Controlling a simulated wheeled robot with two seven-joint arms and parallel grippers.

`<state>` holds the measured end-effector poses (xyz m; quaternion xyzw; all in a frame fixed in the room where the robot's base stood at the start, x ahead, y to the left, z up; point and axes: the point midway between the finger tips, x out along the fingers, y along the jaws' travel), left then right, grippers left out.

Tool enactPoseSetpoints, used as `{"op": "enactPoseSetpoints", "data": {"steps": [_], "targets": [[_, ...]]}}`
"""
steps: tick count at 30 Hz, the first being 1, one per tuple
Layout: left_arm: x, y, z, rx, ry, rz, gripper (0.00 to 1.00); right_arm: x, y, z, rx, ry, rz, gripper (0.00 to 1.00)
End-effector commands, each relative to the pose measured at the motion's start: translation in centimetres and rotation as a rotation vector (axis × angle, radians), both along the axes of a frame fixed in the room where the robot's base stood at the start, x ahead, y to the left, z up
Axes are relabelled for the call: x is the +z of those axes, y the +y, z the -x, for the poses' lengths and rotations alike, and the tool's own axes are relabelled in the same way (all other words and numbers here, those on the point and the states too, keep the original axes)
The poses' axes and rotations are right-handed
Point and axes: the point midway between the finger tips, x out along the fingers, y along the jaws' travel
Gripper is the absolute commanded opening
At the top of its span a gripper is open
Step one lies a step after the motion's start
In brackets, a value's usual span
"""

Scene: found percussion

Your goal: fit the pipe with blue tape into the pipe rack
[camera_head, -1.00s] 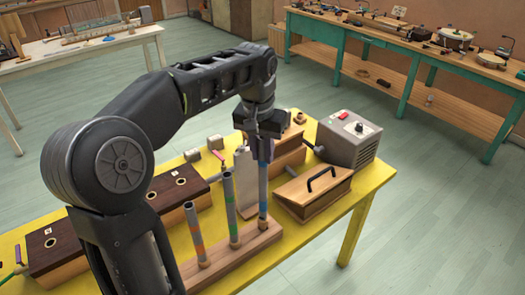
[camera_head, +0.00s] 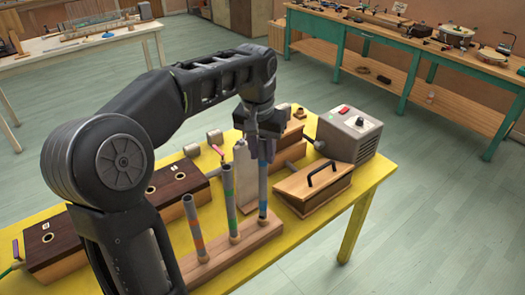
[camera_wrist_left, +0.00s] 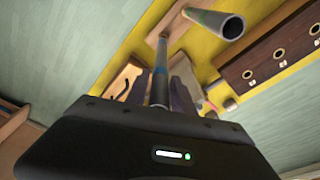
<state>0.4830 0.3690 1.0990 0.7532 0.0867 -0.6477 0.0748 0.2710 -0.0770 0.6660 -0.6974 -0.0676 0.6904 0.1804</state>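The pipe with blue tape (camera_head: 263,191) stands upright at the right end of the wooden pipe rack (camera_head: 222,262), its lower end at the rack's top. How deep it sits cannot be seen. My left gripper (camera_head: 263,152) is around the pipe's upper part, its fingers apart on either side. In the left wrist view, the pipe (camera_wrist_left: 161,75) runs between the spread fingers (camera_wrist_left: 162,95), with a gap visible beside it. My right gripper is not in view.
A pipe with orange tape (camera_head: 195,228) and one with green tape (camera_head: 230,205) stand in the rack to the left. A wooden box with a black handle (camera_head: 312,188) and a grey device (camera_head: 349,136) are at right. Dark-topped boxes (camera_head: 168,185) lie at left on the yellow table.

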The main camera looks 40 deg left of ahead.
Motion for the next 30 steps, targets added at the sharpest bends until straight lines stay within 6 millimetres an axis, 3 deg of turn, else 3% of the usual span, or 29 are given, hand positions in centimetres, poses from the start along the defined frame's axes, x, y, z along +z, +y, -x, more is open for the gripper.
{"op": "enactPoseSetpoints", "data": {"steps": [6, 17, 27, 30], "targets": [[0.0, 0.0, 0.0, 0.0, 0.001, 0.0, 0.47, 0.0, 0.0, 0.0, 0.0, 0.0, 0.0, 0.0], [0.1, 0.0, 0.0, 0.0, 0.001, 0.0, 0.47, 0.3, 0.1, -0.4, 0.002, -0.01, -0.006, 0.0], [5.3, -0.2, 0.7, 0.0, -0.003, -0.001, 0.47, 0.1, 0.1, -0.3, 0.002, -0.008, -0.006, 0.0], [7.1, -0.2, 1.0, 0.0, 0.001, 0.0, 0.47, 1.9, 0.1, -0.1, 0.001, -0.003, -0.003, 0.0]]}}
